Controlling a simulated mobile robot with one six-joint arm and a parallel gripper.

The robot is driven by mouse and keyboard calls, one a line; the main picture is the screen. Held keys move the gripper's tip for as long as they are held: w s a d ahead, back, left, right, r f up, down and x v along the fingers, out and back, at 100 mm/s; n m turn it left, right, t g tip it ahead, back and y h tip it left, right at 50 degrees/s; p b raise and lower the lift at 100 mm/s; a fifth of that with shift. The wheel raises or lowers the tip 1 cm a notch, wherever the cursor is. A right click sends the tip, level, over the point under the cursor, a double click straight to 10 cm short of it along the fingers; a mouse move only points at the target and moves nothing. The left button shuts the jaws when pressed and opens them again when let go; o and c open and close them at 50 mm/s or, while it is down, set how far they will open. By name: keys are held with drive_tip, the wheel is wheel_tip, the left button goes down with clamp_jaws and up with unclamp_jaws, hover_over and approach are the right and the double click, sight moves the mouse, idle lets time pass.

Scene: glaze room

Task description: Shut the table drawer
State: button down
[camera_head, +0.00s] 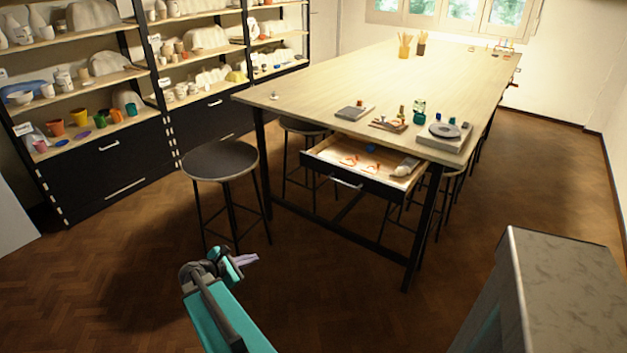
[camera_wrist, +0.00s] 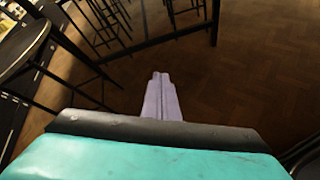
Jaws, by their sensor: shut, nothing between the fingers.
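The table drawer (camera_head: 378,181) stands pulled out from the near end of the long wooden table (camera_head: 370,75). It has a dark front with a pale bar handle (camera_head: 346,183). Orange-handled tools, a small blue thing and a pale bottle-like thing lie inside it. My gripper (camera_head: 255,258) is low in front of the table, well short of the drawer and to its left in the head view. Its pale purple fingers (camera_wrist: 161,90) are together and empty in the wrist view, over the floor. The drawer does not show in the wrist view.
A round stool (camera_head: 220,160) stands left of the drawer, close to my gripper; more stools are under the table. Shelves with pottery (camera_head: 110,75) line the left wall. A grey block-like surface (camera_head: 565,290) is at lower right. Floor before the drawer is clear.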

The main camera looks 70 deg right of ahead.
sight(319, 167)
drive_tip(key=s+d+r+n+g+h+b, duration=0.1)
drive_tip(key=s+d+r+n+h, duration=0.1)
drive_tip(key=d+r, duration=0.7)
drive_tip(key=s+d+r+n+g+h+b, duration=0.1)
drive_tip(key=s+d+r+n+h+b, duration=0.1)
drive_tip(key=d+r, duration=0.7)
drive_tip(key=s+r+n+h, duration=0.1)
drive_tip(key=s+h, duration=0.1)
drive_tip(key=s, duration=0.1)
drive_tip(key=shift+s+d, duration=0.15)
drive_tip(key=p+x, duration=0.1)
drive_tip(key=x, duration=1.3)
drive_tip(key=shift+p, duration=0.35)
